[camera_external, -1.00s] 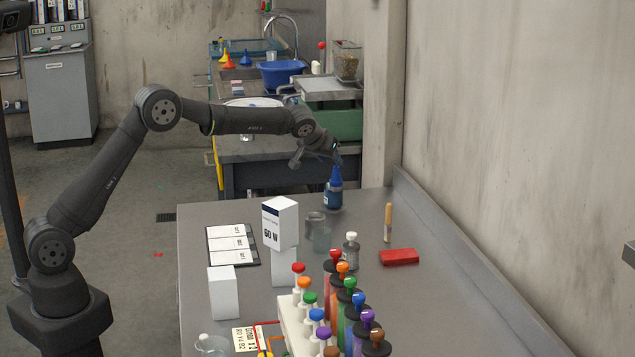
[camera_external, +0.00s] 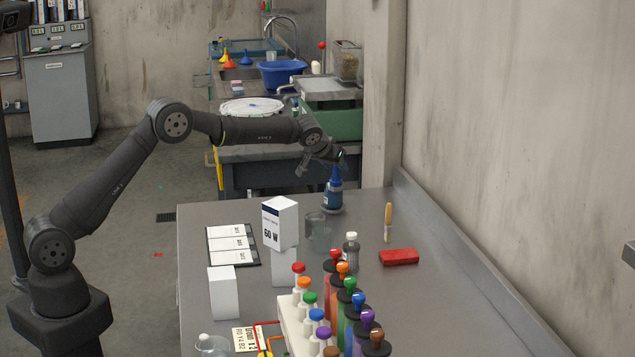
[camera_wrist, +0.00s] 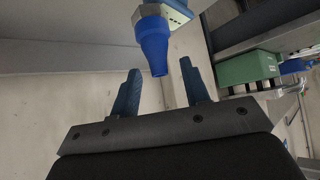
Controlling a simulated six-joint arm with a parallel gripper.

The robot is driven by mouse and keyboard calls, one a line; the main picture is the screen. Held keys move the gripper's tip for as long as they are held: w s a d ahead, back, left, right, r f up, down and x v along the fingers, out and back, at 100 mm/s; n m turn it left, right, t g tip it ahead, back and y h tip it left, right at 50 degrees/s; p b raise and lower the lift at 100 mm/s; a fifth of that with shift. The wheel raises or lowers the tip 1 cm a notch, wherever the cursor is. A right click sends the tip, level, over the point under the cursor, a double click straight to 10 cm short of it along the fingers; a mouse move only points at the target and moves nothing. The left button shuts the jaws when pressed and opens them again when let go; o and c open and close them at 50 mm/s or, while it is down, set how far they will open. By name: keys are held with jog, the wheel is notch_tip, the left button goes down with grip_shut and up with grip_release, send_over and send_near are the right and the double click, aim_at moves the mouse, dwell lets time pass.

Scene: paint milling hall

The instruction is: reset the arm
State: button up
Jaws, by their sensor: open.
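My gripper (camera_external: 339,160) is open just above a blue bottle (camera_external: 334,195), near the far edge of the grey bench. The bottle has a pointed blue top and seems to stand upright. In the wrist view its blue nozzle (camera_wrist: 153,44) points between the two blue fingers of my gripper (camera_wrist: 160,68). Gaps show on both sides of the nozzle, so the fingers are not closed on it. Most of the bottle's body lies outside the wrist view.
On the bench (camera_external: 205,310) stand a stacked white box marked 60 W (camera_external: 280,222), glass beakers (camera_external: 320,238), a rack of colour-capped tubes (camera_external: 292,322), a brush (camera_external: 388,222) and a red block (camera_external: 399,257). A wall (camera_external: 500,130) runs along the right.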

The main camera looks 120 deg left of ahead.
jog(key=shift+x, duration=0.8)
notch_tip(320, 180, up, 5)
jog(key=shift+f, duration=0.25)
jog(key=w+d+r, duration=0.7)
jog(key=d, duration=0.3)
jog(key=w+d+f, duration=0.9)
jog(key=w, duration=0.2)
jog(key=s+a+f, duration=0.6)
jog(key=a+f, duration=0.1)
jog(key=a, duration=0.3)
jog(key=shift+f, duration=0.3)
jog(key=shift+o, duration=0.2)
